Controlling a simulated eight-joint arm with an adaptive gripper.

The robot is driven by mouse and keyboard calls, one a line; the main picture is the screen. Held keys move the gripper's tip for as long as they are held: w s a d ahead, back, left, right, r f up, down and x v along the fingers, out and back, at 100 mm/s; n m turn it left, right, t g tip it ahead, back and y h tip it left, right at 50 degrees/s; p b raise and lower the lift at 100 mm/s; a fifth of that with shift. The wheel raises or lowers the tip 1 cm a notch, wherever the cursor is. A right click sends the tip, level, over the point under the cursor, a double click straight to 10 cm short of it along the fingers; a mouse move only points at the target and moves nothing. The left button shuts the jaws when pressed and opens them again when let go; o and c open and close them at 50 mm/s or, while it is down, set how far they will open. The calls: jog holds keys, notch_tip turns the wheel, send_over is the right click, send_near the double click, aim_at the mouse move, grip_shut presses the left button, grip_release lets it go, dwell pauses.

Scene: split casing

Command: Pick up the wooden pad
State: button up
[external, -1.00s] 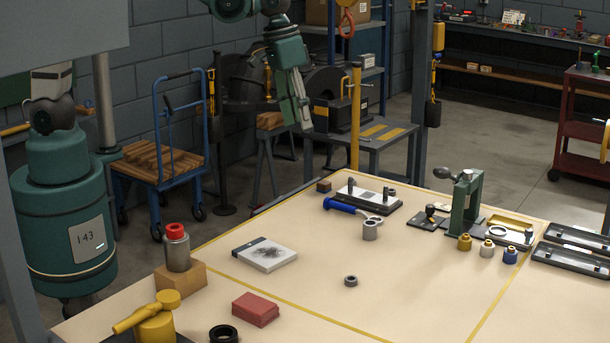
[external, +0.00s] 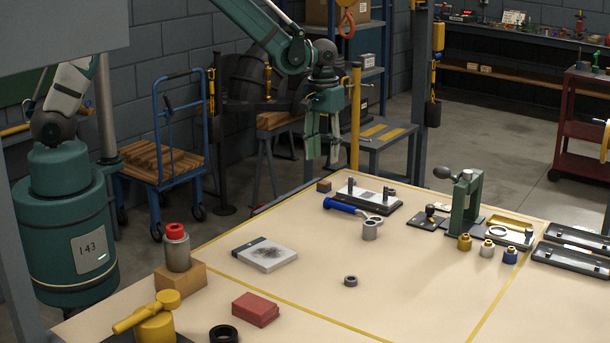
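A small brown wooden block, which looks like the wooden pad (external: 324,186), lies on the far left edge of the table, left of a dark plate fixture (external: 378,206) with upright pins. My gripper (external: 324,159) points down above the wooden pad, with a clear gap in the picture between its fingertips and the pad. Its two fingers are apart and nothing shows between them. The exact height above the table is hard to tell from this view.
A blue-handled tool (external: 341,206) and a grey cylinder (external: 370,230) lie close in front of the fixture. A green press (external: 466,205) stands to the right. A larger wooden block (external: 181,281) carries a red-capped bottle (external: 177,248). The table middle is mostly clear.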

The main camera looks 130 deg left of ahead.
aim_at(324, 182)
jog(key=shift+s+a+f, duration=0.6)
jog(key=shift+a+f, duration=0.3)
jog(key=shift+f, duration=1.3)
jog(key=shift+w+f+b, duration=0.15)
jog(key=shift+f+b, duration=0.45)
jog(key=shift+f, duration=2)
jog(key=c, duration=0.9)
